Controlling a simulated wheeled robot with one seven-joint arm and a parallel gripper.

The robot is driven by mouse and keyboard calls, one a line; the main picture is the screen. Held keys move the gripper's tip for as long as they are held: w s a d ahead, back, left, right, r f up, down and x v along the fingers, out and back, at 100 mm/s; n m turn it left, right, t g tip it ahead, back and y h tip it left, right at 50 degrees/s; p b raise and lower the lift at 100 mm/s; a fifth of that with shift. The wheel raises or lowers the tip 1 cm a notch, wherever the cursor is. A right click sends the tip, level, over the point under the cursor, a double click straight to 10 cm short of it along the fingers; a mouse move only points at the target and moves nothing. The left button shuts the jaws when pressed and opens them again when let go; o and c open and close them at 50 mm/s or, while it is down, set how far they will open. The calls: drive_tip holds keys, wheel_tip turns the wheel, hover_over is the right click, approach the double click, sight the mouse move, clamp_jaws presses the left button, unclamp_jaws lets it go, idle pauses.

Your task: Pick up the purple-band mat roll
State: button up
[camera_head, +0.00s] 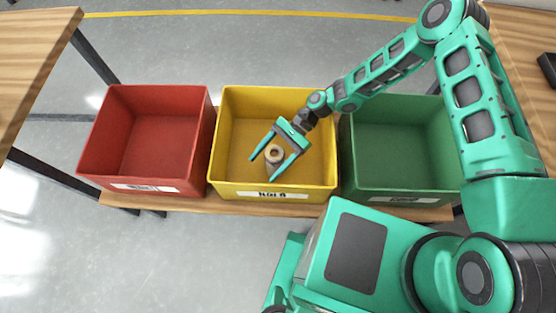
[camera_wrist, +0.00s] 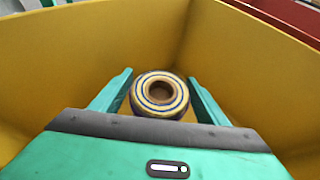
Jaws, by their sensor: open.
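A tan mat roll (camera_head: 276,164) stands on end in the yellow bin, with a round hole in its top. My gripper (camera_head: 262,168) is open and reaches down into the yellow bin over the roll. In the wrist view one finger of my gripper (camera_wrist: 160,77) lies on each side of the roll. Neither finger visibly touches it, and the jaws are empty.
The yellow bin (camera_head: 230,193) has tall walls around my gripper and a front label. An empty red bin (camera_head: 150,185) stands to its left and a green bin (camera_head: 395,193) to its right, all on a wooden shelf. A wooden table (camera_head: 35,45) is at the far left.

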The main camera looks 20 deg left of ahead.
drive_tip(key=c, duration=1.3)
drive_tip(key=shift+r, duration=0.1)
